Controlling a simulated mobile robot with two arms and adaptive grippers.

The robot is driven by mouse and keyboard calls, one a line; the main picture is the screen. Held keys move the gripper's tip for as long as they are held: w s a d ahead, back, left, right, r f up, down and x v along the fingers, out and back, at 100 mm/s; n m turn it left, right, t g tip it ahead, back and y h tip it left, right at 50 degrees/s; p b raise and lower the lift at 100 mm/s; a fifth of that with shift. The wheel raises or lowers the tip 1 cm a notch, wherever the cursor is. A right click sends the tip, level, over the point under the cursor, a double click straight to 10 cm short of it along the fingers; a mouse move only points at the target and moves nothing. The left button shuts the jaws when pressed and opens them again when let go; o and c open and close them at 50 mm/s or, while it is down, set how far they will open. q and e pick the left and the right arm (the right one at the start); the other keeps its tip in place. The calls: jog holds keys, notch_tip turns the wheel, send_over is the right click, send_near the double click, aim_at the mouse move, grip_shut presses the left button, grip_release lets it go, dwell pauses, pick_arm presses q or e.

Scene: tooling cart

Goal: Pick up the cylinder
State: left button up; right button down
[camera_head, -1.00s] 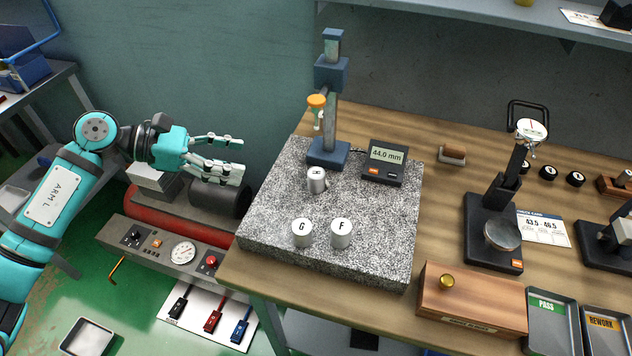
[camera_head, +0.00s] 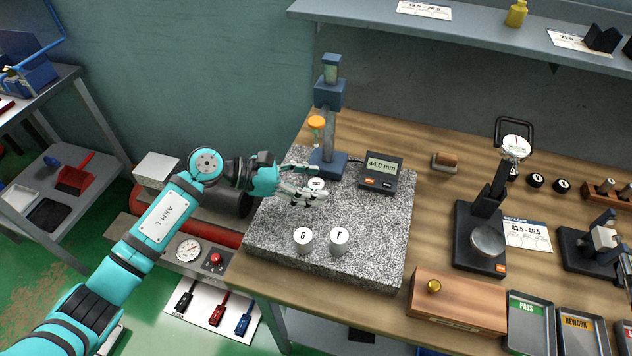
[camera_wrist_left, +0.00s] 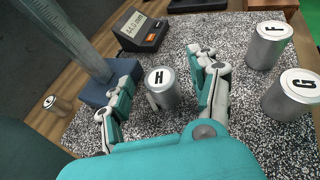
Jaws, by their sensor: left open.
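A silver cylinder marked H (camera_wrist_left: 163,92) stands upright on the speckled granite plate (camera_head: 350,265). In the left wrist view it sits between the spread fingers of my left gripper (camera_wrist_left: 165,98), which is open. In the head view my left gripper (camera_head: 318,183) is over the plate and its fingers hide most of this cylinder; only its top (camera_head: 317,184) shows. Two more cylinders stand upright nearer the front of the plate, G (camera_head: 303,241) and F (camera_head: 339,240); both also show in the wrist view, G (camera_wrist_left: 291,95) and F (camera_wrist_left: 268,45). My right gripper is not in view.
A blue height stand (camera_head: 328,160) rises behind the gripper, beside a readout (camera_head: 381,172) showing 44.0 mm. A wooden block (camera_head: 457,300), PASS tray (camera_head: 531,320) and REWORK tray (camera_head: 582,335) lie at the front right. A dial gauge stand (camera_head: 482,225) is further right.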

pick_arm(q)
jog(key=shift+x, duration=0.9)
jog(key=shift+a, duration=0.1)
grip_shut()
jog(key=shift+r, duration=0.1)
